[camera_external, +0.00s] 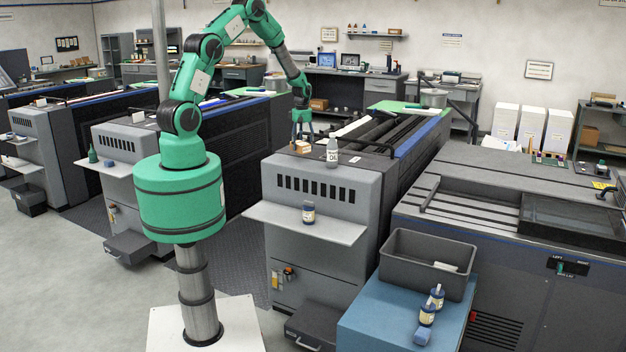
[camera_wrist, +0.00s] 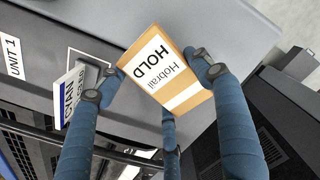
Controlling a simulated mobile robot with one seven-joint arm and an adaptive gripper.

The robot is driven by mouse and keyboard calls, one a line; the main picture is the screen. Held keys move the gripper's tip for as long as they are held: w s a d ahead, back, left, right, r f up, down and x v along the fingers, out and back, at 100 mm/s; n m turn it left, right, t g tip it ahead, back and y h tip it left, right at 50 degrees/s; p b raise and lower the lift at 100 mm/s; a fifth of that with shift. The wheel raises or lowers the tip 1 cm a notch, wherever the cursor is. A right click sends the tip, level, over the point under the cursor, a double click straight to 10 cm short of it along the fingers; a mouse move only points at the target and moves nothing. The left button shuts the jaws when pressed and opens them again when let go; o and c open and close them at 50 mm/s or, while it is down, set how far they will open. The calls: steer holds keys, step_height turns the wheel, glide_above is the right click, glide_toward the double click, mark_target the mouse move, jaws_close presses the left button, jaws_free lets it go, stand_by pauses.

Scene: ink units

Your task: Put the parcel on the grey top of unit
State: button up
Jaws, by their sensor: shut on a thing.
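The parcel (camera_wrist: 165,70) is a small tan box with a white label reading "Hobrail HOLD" in the wrist view. My gripper (camera_wrist: 158,78) is shut on it, with blue fingers at its left and right sides and another below. In the external view my gripper (camera_external: 302,134) points down over the front end of the middle unit, with the parcel (camera_external: 300,147) at its fingertips. The grey top (camera_wrist: 225,22) lies under the parcel, and a "UNIT 1" label (camera_wrist: 12,57) shows at left. I cannot tell whether the parcel touches the top.
A small "CYAN" sign (camera_wrist: 72,92) is beside my left finger. A jar (camera_external: 308,212) sits on the front shelf (camera_external: 330,229). A dark grey bin (camera_external: 420,275) stands on the blue cabinet at right.

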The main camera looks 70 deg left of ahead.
mark_target(302, 142)
steer(key=shift+f+p, duration=0.45)
steer(key=shift+f, duration=1.3)
steer(key=shift+f, duration=0.2)
steer(key=o, duration=1.3)
steer(key=shift+o, duration=0.2)
steer(key=shift+r, duration=0.1)
step_height(302, 142, up, 12)
steer(key=shift+r+b, duration=0.1)
steer(key=shift+b, duration=0.8)
steer(key=shift+r, duration=0.1)
